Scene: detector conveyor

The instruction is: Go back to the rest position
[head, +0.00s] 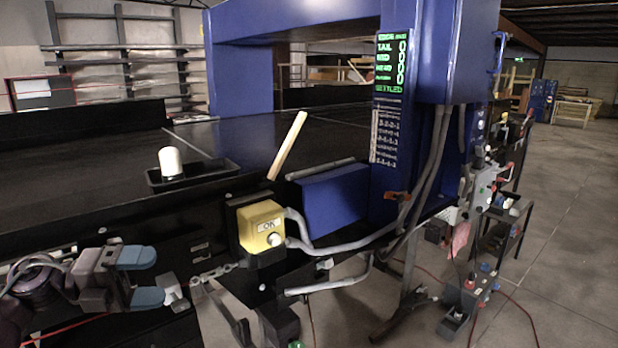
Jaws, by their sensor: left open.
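My left gripper (150,277) is in the lower left of the head view. Its two blue-grey fingertips are apart, with nothing between them. It is in front of the conveyor's near side, left of and a little lower than the yellow button box (261,226). The gripper and the box do not touch. My right gripper is not in view.
A blue detector frame (238,70) spans the black conveyor (75,200). A black tray (215,172) holds a white cylinder (171,162). A wooden stick (288,145) leans beside the frame. Cables and pipes hang near the frame's post. The floor at right (570,230) is clear.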

